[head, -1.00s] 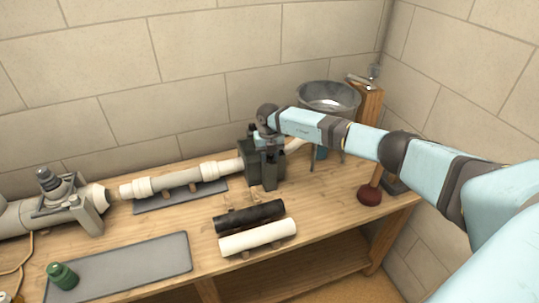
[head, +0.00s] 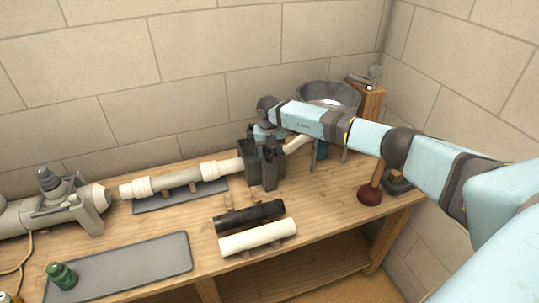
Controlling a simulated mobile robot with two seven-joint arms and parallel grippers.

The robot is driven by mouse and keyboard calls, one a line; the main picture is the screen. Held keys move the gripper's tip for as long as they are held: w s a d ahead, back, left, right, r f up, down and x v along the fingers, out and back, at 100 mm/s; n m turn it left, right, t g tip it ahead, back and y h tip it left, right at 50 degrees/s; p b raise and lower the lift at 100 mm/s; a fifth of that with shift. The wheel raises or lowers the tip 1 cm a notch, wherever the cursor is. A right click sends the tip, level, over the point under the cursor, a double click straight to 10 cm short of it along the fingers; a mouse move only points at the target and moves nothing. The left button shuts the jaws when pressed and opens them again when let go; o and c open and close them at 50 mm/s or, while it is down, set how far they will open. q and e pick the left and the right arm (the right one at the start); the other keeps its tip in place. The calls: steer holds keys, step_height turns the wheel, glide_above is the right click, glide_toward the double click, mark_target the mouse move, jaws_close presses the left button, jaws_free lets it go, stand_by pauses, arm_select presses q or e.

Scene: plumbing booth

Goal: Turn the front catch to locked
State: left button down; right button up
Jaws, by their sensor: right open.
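A dark, boxy clamp housing (head: 246,151) stands on the workbench at the end of the white pipe, near the back wall. My right gripper (head: 262,187) points downward right in front of it, with its fingers apart. I see nothing held between the fingers. The front catch cannot be made out; the gripper and wrist cover much of the housing's front. Whether the fingers touch the housing or a catch cannot be told. My left gripper is not in view.
A white pipe (head: 185,178) lies along the back over a grey mat. A black roll (head: 250,215) and a white roll (head: 258,237) lie in front. A metal basin (head: 325,96) and a plunger (head: 370,194) stand at right.

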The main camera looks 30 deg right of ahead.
mark_target(269, 155)
step_height(269, 155, up, 12)
steer(key=b, duration=0.1)
steer(key=shift+a+f, duration=0.1)
stand_by(0.4)
